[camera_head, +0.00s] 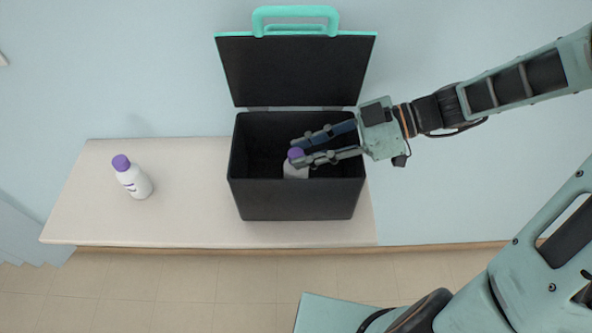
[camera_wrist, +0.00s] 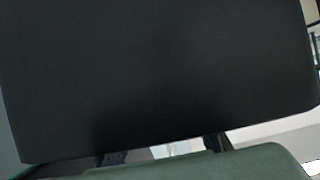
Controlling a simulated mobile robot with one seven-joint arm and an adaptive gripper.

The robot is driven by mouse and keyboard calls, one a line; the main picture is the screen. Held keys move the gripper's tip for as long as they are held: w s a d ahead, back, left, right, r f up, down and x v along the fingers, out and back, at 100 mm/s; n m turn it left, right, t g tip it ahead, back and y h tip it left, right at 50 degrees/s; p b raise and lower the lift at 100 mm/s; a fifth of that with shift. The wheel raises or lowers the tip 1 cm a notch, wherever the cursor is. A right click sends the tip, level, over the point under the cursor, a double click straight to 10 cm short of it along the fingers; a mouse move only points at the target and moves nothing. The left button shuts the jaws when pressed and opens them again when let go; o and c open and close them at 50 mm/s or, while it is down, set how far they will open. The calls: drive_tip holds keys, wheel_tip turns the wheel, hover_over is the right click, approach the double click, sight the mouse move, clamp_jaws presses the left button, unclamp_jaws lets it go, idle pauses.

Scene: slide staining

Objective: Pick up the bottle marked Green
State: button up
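A white bottle with a purple cap (camera_head: 295,154) stands inside the black box (camera_head: 297,205), near its middle. My gripper (camera_head: 293,152) reaches into the box from the right, with its fingers spread on either side of this bottle near the cap. The near finger covers part of the bottle. In the wrist view, a pale bit of the bottle (camera_wrist: 180,149) shows low between the two fingers, with a gap on the left. A second white bottle with a purple cap (camera_head: 133,178) stands on the left of the counter. I cannot read "Green" on either label.
The box's lid (camera_head: 297,72), with a turquoise handle (camera_head: 295,14), stands open at the back. A dark panel (camera_wrist: 160,75) fills most of the wrist view. The pale counter (camera_head: 190,205) is clear between box and left bottle.

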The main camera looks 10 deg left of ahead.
clamp_jaws()
drive_tip(key=shift+r, duration=0.1)
